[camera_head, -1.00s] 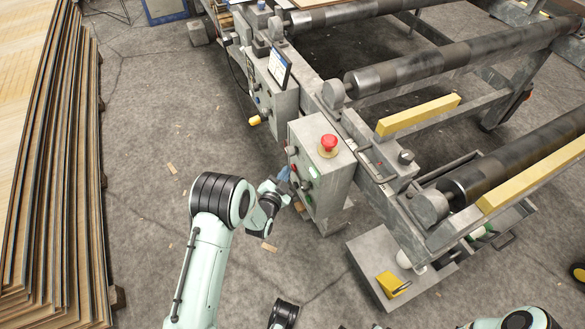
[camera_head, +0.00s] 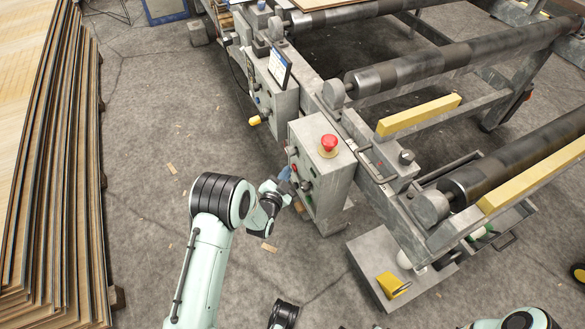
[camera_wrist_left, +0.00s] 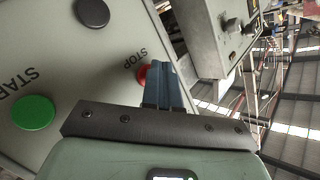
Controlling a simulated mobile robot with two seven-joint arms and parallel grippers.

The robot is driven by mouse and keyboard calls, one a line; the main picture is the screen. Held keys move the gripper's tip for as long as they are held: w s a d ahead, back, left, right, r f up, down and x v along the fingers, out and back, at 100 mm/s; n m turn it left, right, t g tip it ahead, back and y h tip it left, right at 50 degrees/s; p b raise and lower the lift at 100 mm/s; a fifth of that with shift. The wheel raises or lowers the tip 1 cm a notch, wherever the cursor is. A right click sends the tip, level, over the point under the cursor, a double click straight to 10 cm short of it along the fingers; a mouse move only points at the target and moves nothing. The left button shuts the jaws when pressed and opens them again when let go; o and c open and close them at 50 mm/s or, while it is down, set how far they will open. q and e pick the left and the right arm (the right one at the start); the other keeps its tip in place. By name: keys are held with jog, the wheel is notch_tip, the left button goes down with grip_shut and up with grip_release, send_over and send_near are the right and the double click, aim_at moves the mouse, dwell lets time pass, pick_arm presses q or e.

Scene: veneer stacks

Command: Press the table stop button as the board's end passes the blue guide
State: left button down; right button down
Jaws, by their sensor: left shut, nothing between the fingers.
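My left gripper (camera_head: 284,180) is shut and empty at the front panel of the grey control box (camera_head: 325,176). In the left wrist view its blue fingertips (camera_wrist_left: 167,82) partly cover the red button marked STOP (camera_wrist_left: 143,74); I cannot tell whether they touch it. The green START button (camera_wrist_left: 33,112) is on the same panel. The brown board (camera_head: 326,3) shows only at the top edge of the head view, by the far roller. I cannot make out the blue guide.
A red mushroom button (camera_head: 328,143) stands on top of the box. A second control box (camera_head: 280,98) with a screen stands behind. Rollers (camera_head: 440,58) and yellow bars (camera_head: 420,114) fill the right. Veneer stacks (camera_head: 60,170) stand left. A yellow pedal (camera_head: 394,285) is on a plate below.

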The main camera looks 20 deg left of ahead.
pick_arm(q)
jog(key=shift+s+a, duration=0.45)
jog(key=shift+s, duration=0.15)
jog(key=s+a+p, duration=0.1)
jog(key=s+a, duration=0.2)
jog(key=shift+s+a, duration=0.15)
jog(key=shift+s, duration=0.25)
dwell(0.7)
